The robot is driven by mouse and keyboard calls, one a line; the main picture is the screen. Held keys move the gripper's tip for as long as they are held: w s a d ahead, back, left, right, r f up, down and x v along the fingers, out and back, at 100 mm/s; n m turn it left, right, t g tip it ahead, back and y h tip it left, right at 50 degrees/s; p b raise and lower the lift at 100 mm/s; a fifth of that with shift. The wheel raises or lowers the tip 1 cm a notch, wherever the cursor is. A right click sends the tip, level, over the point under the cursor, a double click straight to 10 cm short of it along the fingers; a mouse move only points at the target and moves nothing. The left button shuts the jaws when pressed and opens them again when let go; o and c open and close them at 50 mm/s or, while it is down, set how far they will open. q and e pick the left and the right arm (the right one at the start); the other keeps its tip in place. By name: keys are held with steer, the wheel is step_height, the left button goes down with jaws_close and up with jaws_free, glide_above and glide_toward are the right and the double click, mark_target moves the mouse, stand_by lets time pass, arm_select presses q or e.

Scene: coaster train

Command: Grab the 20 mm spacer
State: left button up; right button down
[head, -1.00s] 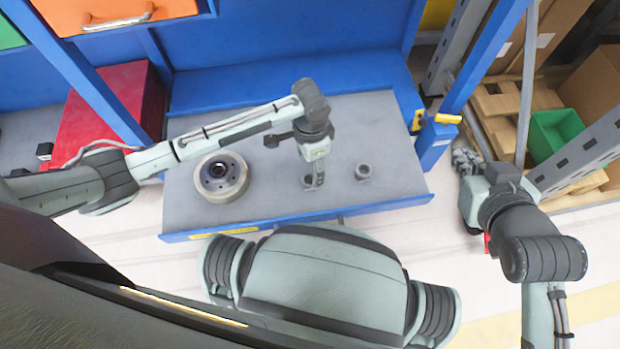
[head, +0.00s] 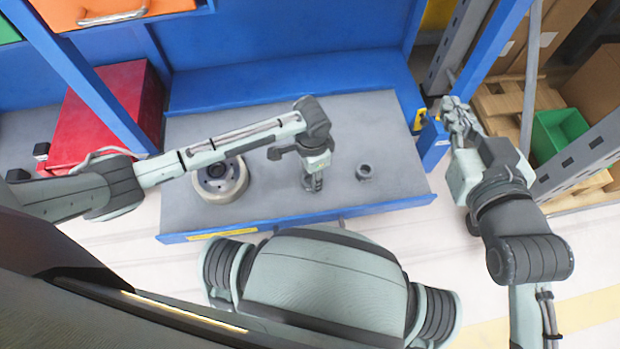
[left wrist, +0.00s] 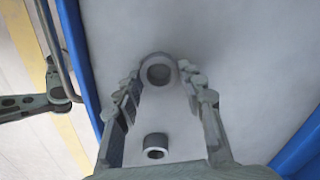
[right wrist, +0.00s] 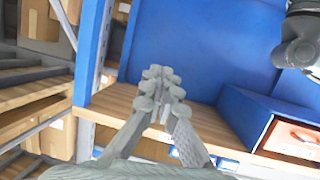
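Two small grey ring-shaped parts stand on the grey tabletop. One ring (head: 364,172) is in the open to the right of my left gripper (head: 314,186); the other is mostly hidden beneath the gripper in the head view. In the left wrist view, the larger-looking ring (left wrist: 158,70) lies between the fingertips (left wrist: 160,82), and the smaller-looking ring (left wrist: 155,147) is lower in the picture. I cannot tell which is the 20 mm spacer. My left gripper is open, pointing down, with nothing gripped. My right gripper (head: 456,115) is raised, its fingers together and empty (right wrist: 160,90).
A round grey wheel-like part (head: 220,177) sits on the left of the grey table (head: 390,125), partly under my left forearm. A red box (head: 105,115) stands further left. A blue post (head: 432,143) and a shelf with a green bin (head: 562,130) are at right.

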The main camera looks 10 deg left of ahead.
arm_select(q)
steer(key=c, duration=0.7)
steer(key=shift+r, duration=0.15)
